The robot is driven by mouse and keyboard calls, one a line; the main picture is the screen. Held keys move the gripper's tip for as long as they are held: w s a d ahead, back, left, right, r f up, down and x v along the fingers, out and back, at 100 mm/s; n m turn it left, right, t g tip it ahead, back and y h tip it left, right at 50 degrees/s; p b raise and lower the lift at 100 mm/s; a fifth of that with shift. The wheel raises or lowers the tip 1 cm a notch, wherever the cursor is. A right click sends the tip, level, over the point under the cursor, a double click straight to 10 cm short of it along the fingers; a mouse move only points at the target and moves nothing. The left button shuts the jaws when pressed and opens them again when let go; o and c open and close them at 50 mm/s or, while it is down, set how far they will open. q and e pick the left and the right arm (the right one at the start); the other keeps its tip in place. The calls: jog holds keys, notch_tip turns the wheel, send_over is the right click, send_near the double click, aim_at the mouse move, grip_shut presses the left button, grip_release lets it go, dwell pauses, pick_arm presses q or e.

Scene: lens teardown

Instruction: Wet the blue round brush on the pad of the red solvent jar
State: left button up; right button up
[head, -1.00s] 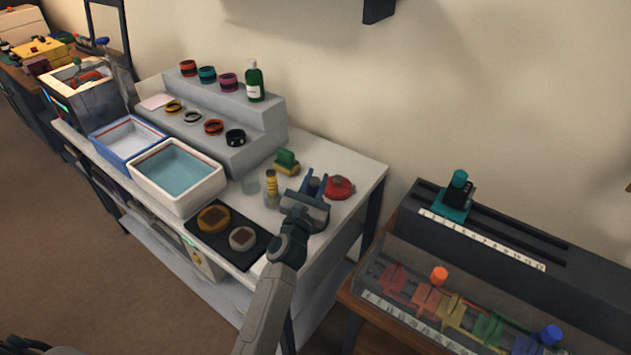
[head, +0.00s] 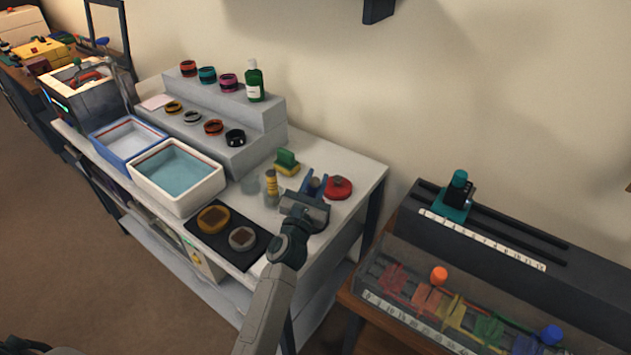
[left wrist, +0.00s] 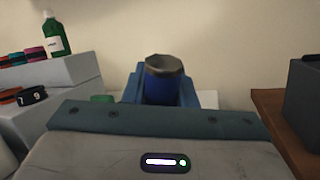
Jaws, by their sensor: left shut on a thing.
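My left gripper (head: 316,186) is shut on the blue round brush, beside the red solvent jar (head: 338,187) at the right end of the white table. In the left wrist view the blue brush (left wrist: 162,84) stands between the two blue fingers, with its grey end up. The jar is low, round and red, with a dark part on top. The gripper is just left of the jar in the head view, and I cannot tell whether the brush touches its pad. The brush's lower end is hidden. My right gripper is not in view.
A black mat (head: 216,240) with two round parts lies in front. A stepped grey stand (head: 257,143) holds several rings and a green bottle (head: 254,80).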

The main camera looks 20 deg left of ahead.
pick_arm(q)
jog(key=shift+f, duration=0.2)
jog(key=shift+r+p, duration=1)
jog(key=shift+r, duration=0.05)
notch_tip(320, 180, up, 2)
jog(key=shift+r+p, duration=0.1)
jog(key=shift+p, duration=0.9)
notch_tip(320, 180, up, 3)
jog(key=p, duration=0.2)
jog(key=shift+p, duration=0.4)
